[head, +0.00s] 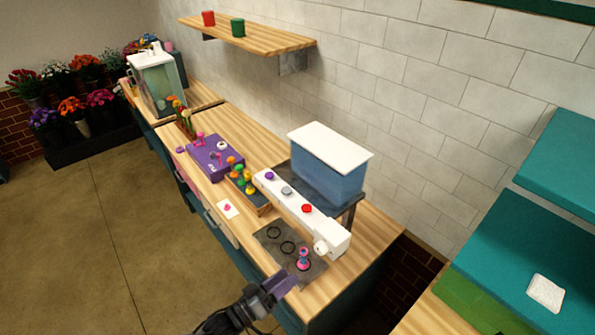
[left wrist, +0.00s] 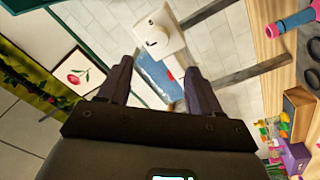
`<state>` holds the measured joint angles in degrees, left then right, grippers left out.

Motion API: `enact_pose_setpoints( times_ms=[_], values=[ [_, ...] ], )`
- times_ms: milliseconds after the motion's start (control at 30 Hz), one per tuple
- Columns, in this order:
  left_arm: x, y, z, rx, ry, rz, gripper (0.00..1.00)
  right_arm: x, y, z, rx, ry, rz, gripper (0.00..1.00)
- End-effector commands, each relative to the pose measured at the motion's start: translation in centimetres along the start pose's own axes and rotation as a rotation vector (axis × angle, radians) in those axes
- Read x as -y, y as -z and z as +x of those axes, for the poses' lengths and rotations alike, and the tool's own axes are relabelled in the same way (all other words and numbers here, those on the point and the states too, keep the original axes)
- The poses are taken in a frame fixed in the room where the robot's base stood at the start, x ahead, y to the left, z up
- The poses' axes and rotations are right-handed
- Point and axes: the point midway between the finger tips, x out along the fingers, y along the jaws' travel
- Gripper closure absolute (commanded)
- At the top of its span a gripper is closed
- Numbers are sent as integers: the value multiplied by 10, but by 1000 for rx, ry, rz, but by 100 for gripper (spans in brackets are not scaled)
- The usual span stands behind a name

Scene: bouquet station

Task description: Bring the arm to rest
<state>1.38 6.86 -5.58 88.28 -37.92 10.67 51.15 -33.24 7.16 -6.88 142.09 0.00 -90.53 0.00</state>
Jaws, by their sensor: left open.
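My left gripper (head: 280,287) comes in from the bottom of the head view. It is over the front edge of the wooden counter, close to the dark mat. In the left wrist view my left gripper (left wrist: 160,78) has its two dark fingers spread apart, with nothing held between them. My right gripper is in neither view.
A pink and blue item (head: 304,260) stands on the dark mat (head: 270,236) near my gripper. Behind are a white button panel (head: 295,205) and a blue box with a white lid (head: 328,175). A purple box (head: 208,160) sits farther left. Open floor lies left of the counter.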

Motion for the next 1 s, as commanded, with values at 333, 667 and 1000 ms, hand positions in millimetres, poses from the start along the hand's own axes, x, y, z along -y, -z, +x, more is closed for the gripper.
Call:
enact_pose_setpoints(
  times_ms=[333,667,1000],
  values=[
    [-10,-66,-57,48,82,-86,36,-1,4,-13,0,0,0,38],
    [-29,-66,-136,229,549,141,36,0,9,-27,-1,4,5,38],
    [-59,-29,-232,610,971,302,36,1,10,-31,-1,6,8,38]
  ],
)
